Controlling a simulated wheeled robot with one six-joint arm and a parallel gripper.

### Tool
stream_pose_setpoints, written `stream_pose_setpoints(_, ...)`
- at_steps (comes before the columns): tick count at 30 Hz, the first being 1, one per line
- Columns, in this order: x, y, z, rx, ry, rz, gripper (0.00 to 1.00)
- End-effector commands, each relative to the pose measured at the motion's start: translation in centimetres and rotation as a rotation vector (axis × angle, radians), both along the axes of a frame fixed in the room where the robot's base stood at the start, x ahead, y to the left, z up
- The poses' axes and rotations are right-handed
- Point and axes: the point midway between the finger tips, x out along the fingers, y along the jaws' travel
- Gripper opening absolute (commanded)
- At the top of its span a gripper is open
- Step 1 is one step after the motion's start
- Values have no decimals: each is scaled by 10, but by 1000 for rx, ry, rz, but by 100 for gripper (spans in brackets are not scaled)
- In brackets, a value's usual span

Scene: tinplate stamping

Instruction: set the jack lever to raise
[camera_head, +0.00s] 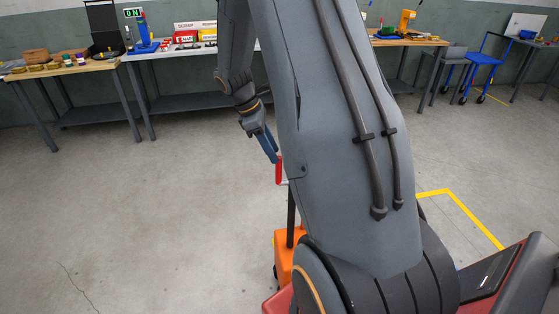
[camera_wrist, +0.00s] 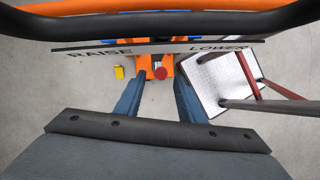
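The jack lever ends in a red knob (camera_wrist: 160,73), which in the wrist view shows between the tips of my gripper (camera_wrist: 160,82). The gripper's two blue fingers stand apart, with a gap on each side of the knob. A pale plate reads RAISE (camera_wrist: 98,53) on the left and LOWER (camera_wrist: 218,47) on the right; the knob lies roughly midway between the words. In the head view my gripper (camera_head: 270,146) points down at a red grip (camera_head: 279,170). Below it is the jack's orange body (camera_head: 285,254), partly hidden by my arm.
A dark curved bar (camera_wrist: 160,28) crosses the wrist view above the plate. A whitish panel (camera_wrist: 222,85) with dark red and grey bars lies to the right. A yellow block (camera_wrist: 118,72) is on the floor. Workbenches (camera_head: 72,67) line the wall; the left floor is clear.

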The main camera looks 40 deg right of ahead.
Motion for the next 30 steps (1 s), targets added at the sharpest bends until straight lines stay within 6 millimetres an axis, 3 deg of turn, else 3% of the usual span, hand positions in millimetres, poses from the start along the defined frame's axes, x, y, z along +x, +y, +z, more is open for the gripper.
stream_pose_setpoints(9,-12,-14,-43,1,1,-1,36)
stream_pose_setpoints(22,-14,-17,-54,1,-2,-3,36)
stream_pose_setpoints(28,-14,-17,-54,1,-2,-3,4)
stream_pose_setpoints(30,-14,-17,-54,1,-2,-3,0)
